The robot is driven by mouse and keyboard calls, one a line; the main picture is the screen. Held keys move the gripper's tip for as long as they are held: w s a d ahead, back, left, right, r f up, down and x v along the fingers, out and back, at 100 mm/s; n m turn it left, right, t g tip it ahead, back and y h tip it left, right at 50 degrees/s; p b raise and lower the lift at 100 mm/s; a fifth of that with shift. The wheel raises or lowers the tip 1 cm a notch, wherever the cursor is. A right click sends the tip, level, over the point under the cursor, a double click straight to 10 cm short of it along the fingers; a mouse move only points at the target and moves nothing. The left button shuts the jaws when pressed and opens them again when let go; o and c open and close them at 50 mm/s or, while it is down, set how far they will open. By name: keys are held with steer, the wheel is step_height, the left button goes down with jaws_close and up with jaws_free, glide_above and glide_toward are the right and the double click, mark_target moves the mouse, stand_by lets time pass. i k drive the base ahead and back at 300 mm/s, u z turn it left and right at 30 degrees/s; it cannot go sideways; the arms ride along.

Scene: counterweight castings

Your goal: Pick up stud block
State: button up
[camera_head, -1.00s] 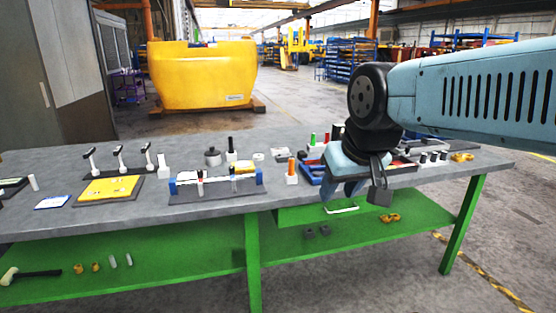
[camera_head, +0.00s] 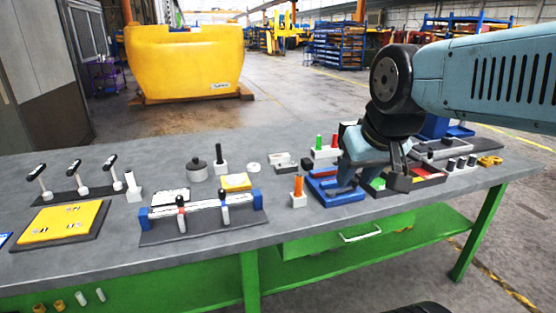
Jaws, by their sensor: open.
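No piece is marked as the stud block, and I cannot tell for sure which one it is. One candidate is a low pale block with several dark upright studs (camera_head: 461,164) at the table's right end. Another is a small grey block (camera_head: 284,162) near the table's middle. My gripper (camera_head: 372,183) is open and points down, over or in front of a blue tray (camera_head: 338,195) and a dark, divided tray with red and green parts (camera_head: 428,176). It hides parts of both. Whether anything lies between its fingers is not clear.
A white block with an orange peg (camera_head: 298,193) stands left of the blue tray. Green and red pegs (camera_head: 319,143) stand behind it. A clamp fixture with blue ends (camera_head: 203,216) and a yellow plate (camera_head: 62,224) lie further left. Bare grey table (camera_head: 300,232) shows along the front.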

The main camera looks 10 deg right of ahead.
mark_target(286, 168)
steer(key=u, duration=0.3)
steer(key=i, duration=0.9)
steer(key=u, duration=0.8)
steer(key=k, duration=0.8)
steer(key=u, duration=0.2)
steer(key=i, duration=0.9)
steer(key=z, duration=0.1)
